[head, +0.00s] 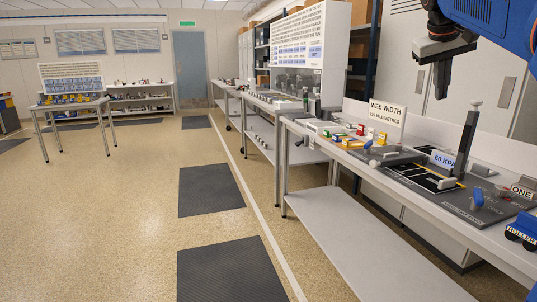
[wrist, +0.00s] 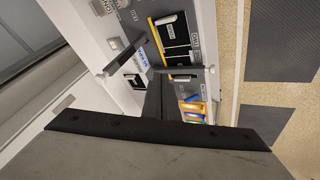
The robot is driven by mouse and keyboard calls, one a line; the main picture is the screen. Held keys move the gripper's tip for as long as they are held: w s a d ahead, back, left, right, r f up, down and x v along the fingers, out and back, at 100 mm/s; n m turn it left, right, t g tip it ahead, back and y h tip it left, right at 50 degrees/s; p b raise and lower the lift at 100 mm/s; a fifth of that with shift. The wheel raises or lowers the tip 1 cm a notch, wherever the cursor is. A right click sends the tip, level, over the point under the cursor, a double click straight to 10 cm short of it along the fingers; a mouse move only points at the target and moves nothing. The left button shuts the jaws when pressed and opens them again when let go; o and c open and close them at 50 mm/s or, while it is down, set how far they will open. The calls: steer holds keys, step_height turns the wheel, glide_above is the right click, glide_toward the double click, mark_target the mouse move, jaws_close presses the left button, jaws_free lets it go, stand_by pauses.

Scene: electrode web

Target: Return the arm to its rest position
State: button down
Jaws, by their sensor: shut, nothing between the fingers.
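My gripper (head: 441,80) hangs from my blue arm at the upper right of the head view, pointing down above the workbench. Its dark fingers are together with nothing between them. It is well clear of the bench top. In the wrist view my gripper (wrist: 168,98) shows as dark fingers reaching away from a wide dark palm, over the bench, and they hide part of it.
The floor at left is open, with dark mats (head: 211,189).

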steer(key=s+a+f+y, duration=0.1)
steer(key=s+a+f, duration=0.4)
steer(key=s+f, duration=0.5)
steer(key=s+a+f+n+y, duration=0.1)
steer(key=s+a+f, duration=0.5)
steer(key=f, duration=1.1)
steer(key=s+a+f+y, duration=0.2)
steer(key=s+a+f, duration=0.3)
steer(key=s+f, duration=0.9)
steer(key=shift+s+a, duration=0.25)
steer(key=shift+s, duration=0.1)
